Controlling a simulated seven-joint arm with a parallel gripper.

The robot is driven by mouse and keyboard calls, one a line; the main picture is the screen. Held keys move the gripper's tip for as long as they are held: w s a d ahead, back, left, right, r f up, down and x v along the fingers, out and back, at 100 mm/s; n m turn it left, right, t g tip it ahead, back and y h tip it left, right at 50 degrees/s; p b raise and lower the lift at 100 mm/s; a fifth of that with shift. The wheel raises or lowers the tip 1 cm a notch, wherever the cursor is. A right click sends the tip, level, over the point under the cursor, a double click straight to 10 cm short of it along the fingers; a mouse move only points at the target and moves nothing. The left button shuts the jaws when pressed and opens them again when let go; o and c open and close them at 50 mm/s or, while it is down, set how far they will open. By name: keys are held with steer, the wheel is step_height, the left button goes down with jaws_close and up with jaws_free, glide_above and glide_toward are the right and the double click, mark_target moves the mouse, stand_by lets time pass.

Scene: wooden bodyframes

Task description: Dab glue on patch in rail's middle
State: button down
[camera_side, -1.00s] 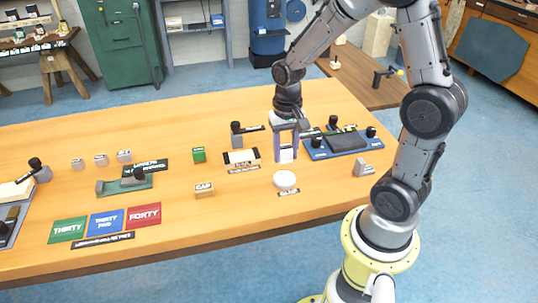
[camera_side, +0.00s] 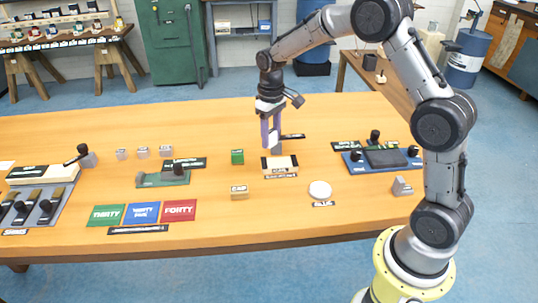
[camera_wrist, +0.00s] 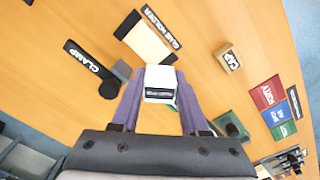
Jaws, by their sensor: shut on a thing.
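My gripper (camera_side: 271,132) is shut on a small white block-like thing with a dark label, probably the glue; it shows between the purple fingers in the wrist view (camera_wrist: 160,84). It hangs above the table, just behind the holder (camera_side: 280,172) in the side view. The holder carries a pale strip and a tan strip (camera_wrist: 147,42) between dark ends. Its label (camera_wrist: 161,27) seems to read glue holder. I cannot tell whether a strip there is the rail, and no glue patch can be made out. A white round disc (camera_side: 320,189) lies to the right.
A black clamp (camera_wrist: 95,62) lies close by the holder. A tan cap block (camera_side: 239,192) and a green cube (camera_side: 237,156) stand to the left. A blue base (camera_side: 381,162) with a dark block is at right. Coloured cards (camera_side: 142,212) lie at front left.

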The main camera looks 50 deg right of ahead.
mark_target(269, 163)
steer(key=shift+w+d+r, duration=0.1)
steer(key=shift+w+r, duration=0.1)
steer(key=shift+r, duration=0.1)
steer(key=shift+f, duration=3.95)
steer(key=shift+s+d+f, duration=0.15)
steer(key=shift+s+d, duration=1.95)
steer(key=shift+s, duration=0.1)
steer(key=shift+w+a, duration=2.2)
steer(key=shift+w, duration=0.05)
steer(key=shift+d+r, duration=0.1)
steer(key=shift+r, duration=4.1)
